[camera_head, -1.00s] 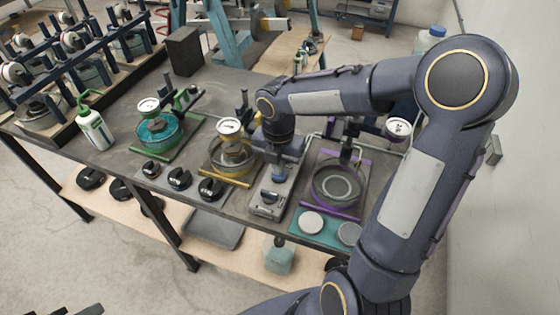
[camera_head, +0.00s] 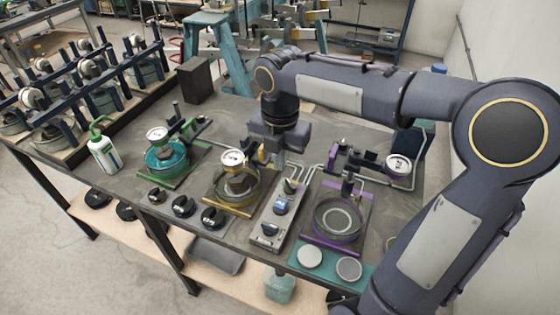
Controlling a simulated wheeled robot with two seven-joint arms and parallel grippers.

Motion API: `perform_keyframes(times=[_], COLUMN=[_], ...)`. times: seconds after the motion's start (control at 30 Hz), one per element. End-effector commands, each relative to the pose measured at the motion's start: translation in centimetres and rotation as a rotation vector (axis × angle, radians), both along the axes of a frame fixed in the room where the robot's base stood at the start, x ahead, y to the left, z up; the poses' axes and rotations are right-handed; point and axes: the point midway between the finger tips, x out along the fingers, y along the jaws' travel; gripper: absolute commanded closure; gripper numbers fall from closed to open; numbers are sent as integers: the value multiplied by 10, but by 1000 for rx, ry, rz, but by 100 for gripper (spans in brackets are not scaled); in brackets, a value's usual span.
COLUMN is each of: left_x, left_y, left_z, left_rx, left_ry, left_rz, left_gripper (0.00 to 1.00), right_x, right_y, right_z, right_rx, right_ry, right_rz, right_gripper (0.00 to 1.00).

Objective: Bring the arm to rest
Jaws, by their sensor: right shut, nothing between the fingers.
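My right arm (camera_head: 330,90) comes in from the right edge and reaches over the bench. Its right gripper (camera_head: 281,157) points down above the back of the grey control block (camera_head: 270,234). The fingers are small and partly lost against the fittings behind, but they look shut with nothing held. The gripper appears raised clear of the block; the exact gap is hard to tell. My left gripper is not in view.
Lever fixtures with gauges stand on the bench: green (camera_head: 166,154), yellow (camera_head: 232,188) and purple (camera_head: 338,221). A white bottle (camera_head: 104,153) and a dark box (camera_head: 195,80) are further left. Black knobs (camera_head: 184,206) line the front. A teal mat (camera_head: 330,273) lies front right.

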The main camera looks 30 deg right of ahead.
Motion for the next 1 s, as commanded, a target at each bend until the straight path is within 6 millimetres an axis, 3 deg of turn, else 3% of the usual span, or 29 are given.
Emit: perform_keyframes(times=[0.47,0.6,0.77,1.0], left_x=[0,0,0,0], left_y=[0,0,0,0], left_z=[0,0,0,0], left_rx=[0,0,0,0], left_ry=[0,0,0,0], left_rz=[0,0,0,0], left_gripper=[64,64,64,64], right_x=[0,-8,-44,-117], right_y=[0,-1,-5,-4], right_z=[0,2,5,-7], right_rx=[-1,5,64,325], right_ry=[-1,-13,-66,-96], right_rz=[0,-75,-452,-1334], right_gripper=[100,100,100,100])
